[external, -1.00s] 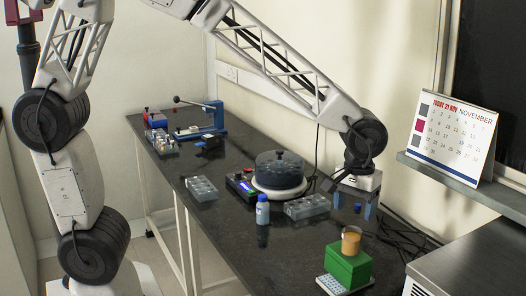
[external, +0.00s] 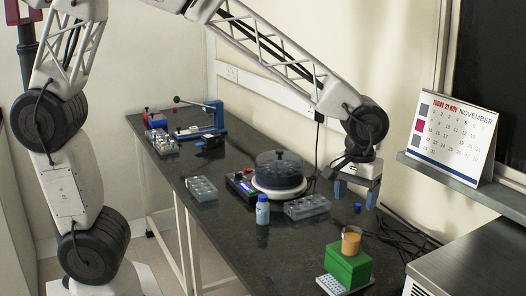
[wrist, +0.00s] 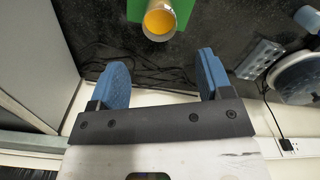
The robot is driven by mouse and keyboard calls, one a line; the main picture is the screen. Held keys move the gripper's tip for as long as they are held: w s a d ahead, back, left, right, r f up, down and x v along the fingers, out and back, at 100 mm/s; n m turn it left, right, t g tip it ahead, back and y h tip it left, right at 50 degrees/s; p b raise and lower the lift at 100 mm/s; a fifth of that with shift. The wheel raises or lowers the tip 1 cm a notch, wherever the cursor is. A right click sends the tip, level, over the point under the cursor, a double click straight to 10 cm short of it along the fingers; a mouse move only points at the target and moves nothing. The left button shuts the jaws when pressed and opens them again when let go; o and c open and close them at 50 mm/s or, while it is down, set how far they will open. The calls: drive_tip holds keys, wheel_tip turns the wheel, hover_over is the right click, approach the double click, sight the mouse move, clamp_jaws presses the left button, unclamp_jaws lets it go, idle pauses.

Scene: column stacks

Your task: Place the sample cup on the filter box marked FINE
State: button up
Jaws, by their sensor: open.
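The sample cup (external: 351,242), clear with orange contents, stands upright on top of a green box (external: 347,272) at the front of the bench. In the wrist view the cup (wrist: 160,20) is at the top centre, with the green box (wrist: 133,10) under it. No marking on the green box is readable, so I cannot tell if it is FINE. My gripper (external: 356,193) is open and empty, above and behind the cup and apart from it. Its two blue fingers (wrist: 161,76) are spread wide in the wrist view.
Black cables (external: 400,235) run at the right. A grey rack (external: 307,207), a domed device (external: 279,172) and a bottle (external: 262,211) stand left.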

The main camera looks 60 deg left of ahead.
drive_tip(key=s+a+r+m, duration=0.1)
drive_tip(key=s+a+r, duration=0.25)
drive_tip(key=a, duration=0.25)
drive_tip(key=s+a+r+t, duration=0.1)
drive_tip(key=s+a+r, duration=0.1)
drive_tip(key=s+a, duration=0.25)
drive_tip(key=s+a+r+m, duration=0.1)
drive_tip(key=s+a+r, duration=0.15)
drive_tip(key=a, duration=0.35)
drive_tip(key=s+a+m, duration=0.1)
drive_tip(key=s+a, duration=0.4)
drive_tip(key=s, duration=0.3)
drive_tip(key=s+a+m+t, duration=0.1)
drive_tip(key=s+a, duration=0.4)
drive_tip(key=s, duration=0.3)
drive_tip(key=shift+r+m+t, duration=0.2)
drive_tip(key=shift+m+t, duration=0.1)
